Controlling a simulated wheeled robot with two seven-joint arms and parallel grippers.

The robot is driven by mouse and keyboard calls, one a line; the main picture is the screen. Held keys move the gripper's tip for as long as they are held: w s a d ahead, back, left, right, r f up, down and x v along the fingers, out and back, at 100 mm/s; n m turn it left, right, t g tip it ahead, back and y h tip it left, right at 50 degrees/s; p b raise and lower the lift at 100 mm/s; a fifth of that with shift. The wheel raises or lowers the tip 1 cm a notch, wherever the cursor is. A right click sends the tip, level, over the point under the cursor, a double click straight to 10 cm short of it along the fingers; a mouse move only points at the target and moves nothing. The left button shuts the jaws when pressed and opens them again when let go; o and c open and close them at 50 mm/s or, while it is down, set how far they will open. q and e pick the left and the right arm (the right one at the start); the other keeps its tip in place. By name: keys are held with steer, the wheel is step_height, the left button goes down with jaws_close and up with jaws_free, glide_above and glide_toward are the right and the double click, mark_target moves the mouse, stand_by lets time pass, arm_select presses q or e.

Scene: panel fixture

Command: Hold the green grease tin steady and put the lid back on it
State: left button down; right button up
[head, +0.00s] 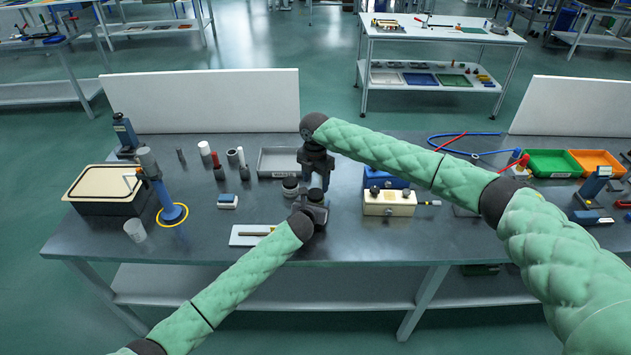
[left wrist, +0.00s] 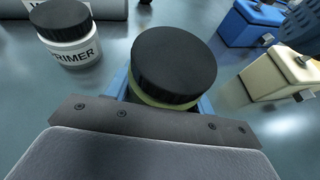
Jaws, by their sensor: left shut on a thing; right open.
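The grease tin (left wrist: 160,100) shows in the left wrist view as a narrow yellow-green band under a wide black lid (left wrist: 174,60). The lid sits on top of the tin and looks about level; whether it is fully seated I cannot tell. My left gripper (head: 314,193) is shut on the tin, with blue fingers on either side of it in the left wrist view. My right gripper (head: 318,178) is open, pointing down just above the left one in the head view. The grippers hide the tin in the head view.
A white PRIMER jar (left wrist: 70,45) with a black lid stands left of the tin. A cream box (head: 389,203) and a blue box (head: 385,179) stand to the right. A grey tray (head: 267,168) lies behind. A white plate (head: 243,240) lies in front.

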steer(key=shift+s+f, duration=0.15)
steer(key=shift+f, duration=0.1)
steer(key=shift+s+a+f, duration=0.25)
steer(key=shift+s+f, duration=0.15)
steer(key=shift+f, duration=0.1)
steer(key=shift+s+a+f, duration=0.25)
steer(key=shift+s+f, duration=0.1)
steer(key=shift+f, duration=0.1)
steer(key=a+y, duration=0.1)
steer(key=a, duration=0.1)
step_height(320, 180, up, 6)
steer(key=m, duration=0.1)
glide_above(316, 193)
steer(key=a, duration=0.1)
steer(key=shift+w+a, duration=0.1)
steer(key=shift+a, duration=0.05)
steer(key=shift+d+h, duration=0.5)
steer(key=shift+d, duration=0.1)
steer(key=shift+f, duration=0.15)
steer(key=shift+f, duration=3.9)
